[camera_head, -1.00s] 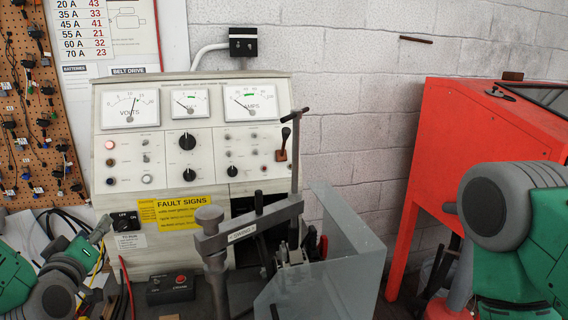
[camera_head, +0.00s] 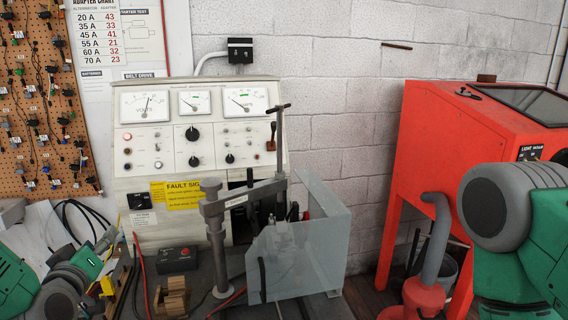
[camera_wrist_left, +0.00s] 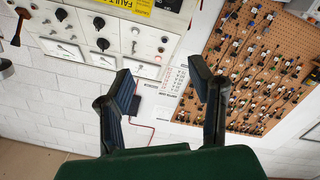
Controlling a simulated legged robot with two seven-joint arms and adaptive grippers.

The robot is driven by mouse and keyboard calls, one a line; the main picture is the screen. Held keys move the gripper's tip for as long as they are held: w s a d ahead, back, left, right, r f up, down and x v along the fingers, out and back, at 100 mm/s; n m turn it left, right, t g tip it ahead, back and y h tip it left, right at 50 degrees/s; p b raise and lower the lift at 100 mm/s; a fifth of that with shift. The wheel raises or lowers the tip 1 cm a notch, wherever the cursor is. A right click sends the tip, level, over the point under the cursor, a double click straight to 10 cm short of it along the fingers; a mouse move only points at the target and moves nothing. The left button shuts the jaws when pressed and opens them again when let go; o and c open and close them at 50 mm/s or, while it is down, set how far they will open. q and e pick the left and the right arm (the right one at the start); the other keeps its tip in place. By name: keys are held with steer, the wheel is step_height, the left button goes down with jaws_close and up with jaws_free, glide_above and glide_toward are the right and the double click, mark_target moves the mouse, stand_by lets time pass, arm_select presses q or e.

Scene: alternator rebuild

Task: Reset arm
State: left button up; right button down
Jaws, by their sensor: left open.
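My left arm (camera_head: 62,285), green and grey, enters the head view at the lower left, in front of the test bench. My left gripper (camera_wrist_left: 162,76) shows clearly in the left wrist view, where its two dark fingers are spread wide with nothing between them. It points at the wall, bench panel and pegboard, which appear upside down there. My right arm (camera_head: 520,225) fills the right edge of the head view. Its gripper is out of the frame.
The test bench (camera_head: 215,108) has gauges, knobs and a clamp arm (camera_head: 245,198) beside a grey guard (camera_head: 325,225). A black box with a red button (camera_head: 176,259) and a brown block (camera_head: 172,298) lie in front. A red cabinet (camera_head: 430,135) stands right; a pegboard (camera_head: 45,110) hangs left.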

arm_select(q)
steer(key=s+d+f+m+g+h, duration=0.2)
steer(key=s+d+f+g, duration=0.2)
steer(key=s+f, duration=0.5)
steer(key=s+d+f+m+g+h, duration=0.25)
steer(key=s+d+f+g, duration=0.2)
steer(key=f, duration=0.75)
steer(key=s+d+f+m+g, duration=0.15)
steer(key=s+f+g, duration=0.3)
steer(key=s, duration=0.75)
steer(key=s+f+m+g, duration=0.2)
steer(key=s+f+g, duration=0.3)
steer(key=s, duration=0.8)
steer(key=w+d+f+t+b, duration=0.1)
steer(key=w+f+b, duration=0.2)
steer(key=f+b, duration=1)
steer(key=shift+m+t+y+b, duration=0.3)
steer(key=shift+t+y, duration=0.1)
steer(key=shift+y, duration=0.05)
arm_select(e)
step_height(320, 180, down, 14)
steer(key=shift+w, duration=0.3)
arm_select(q)
steer(key=shift+w, duration=0.1)
arm_select(e)
steer(key=shift+r, duration=0.1)
arm_select(q)
steer(key=shift+w, duration=0.1)
steer(key=shift+o, duration=0.2)
